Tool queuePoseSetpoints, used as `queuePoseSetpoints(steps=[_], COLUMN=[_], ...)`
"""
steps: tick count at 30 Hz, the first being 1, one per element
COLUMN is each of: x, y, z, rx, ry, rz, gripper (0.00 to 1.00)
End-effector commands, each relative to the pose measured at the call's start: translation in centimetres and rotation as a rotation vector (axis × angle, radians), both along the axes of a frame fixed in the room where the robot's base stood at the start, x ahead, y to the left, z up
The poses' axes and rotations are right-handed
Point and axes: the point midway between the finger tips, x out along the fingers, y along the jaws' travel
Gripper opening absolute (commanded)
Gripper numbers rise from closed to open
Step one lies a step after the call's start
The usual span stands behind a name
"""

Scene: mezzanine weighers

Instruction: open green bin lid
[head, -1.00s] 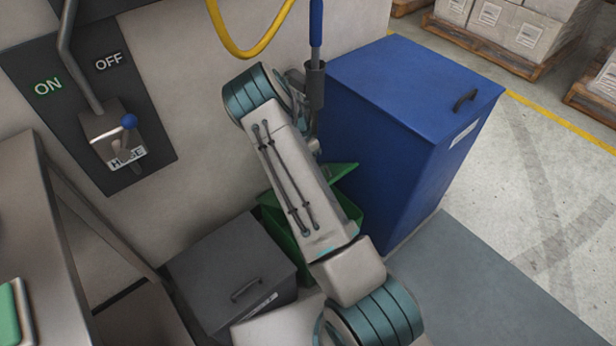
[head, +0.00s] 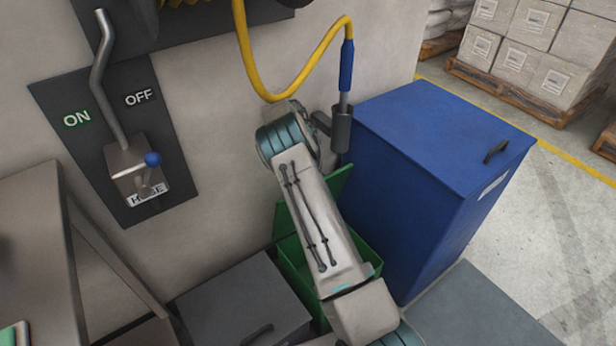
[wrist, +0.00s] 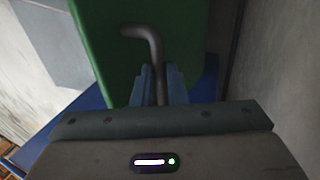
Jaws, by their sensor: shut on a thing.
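The green bin (head: 293,262) stands between a grey bin and a blue bin, partly covered by my arm. Its green lid (head: 341,184) is raised at the back, and part of the open inside shows below it. In the wrist view the lid (wrist: 110,50) fills the upper middle, with a dark bent handle (wrist: 146,36) on it. My gripper (wrist: 157,78) is shut on this handle, whose lower end runs between the two blue-grey fingers. In the head view my arm hides the fingers and the handle.
The blue bin (head: 440,130) is close on the right, the grey bin (head: 240,305) on the left, both with lids down. A yellow hose (head: 318,60) with a blue nozzle hangs above. A wall panel with a lever (head: 100,75) is at left. Open floor lies right.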

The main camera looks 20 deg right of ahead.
Motion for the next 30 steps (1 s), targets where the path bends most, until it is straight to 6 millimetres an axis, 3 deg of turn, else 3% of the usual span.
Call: queuePoseSetpoints(steps=[1,11,12,14,24,30], x=[-0.3,-0.3,-0.3,-0.3,-0.2,-0.2], y=[0.4,0.5,0.5,0.4,-0.2,0.0], z=[-1.0,-1.1,-1.1,-1.1,-0.2,2.8], rx=[0.008,0.01,0.01,0.009,0.005,0.006], ry=[0.01,0.014,0.014,0.014,0.009,0.006], rz=[-0.001,-0.001,-0.001,0.0,-0.007,-0.005], gripper=[0.0,0.0,0.18,0.34,0.34,0.34])
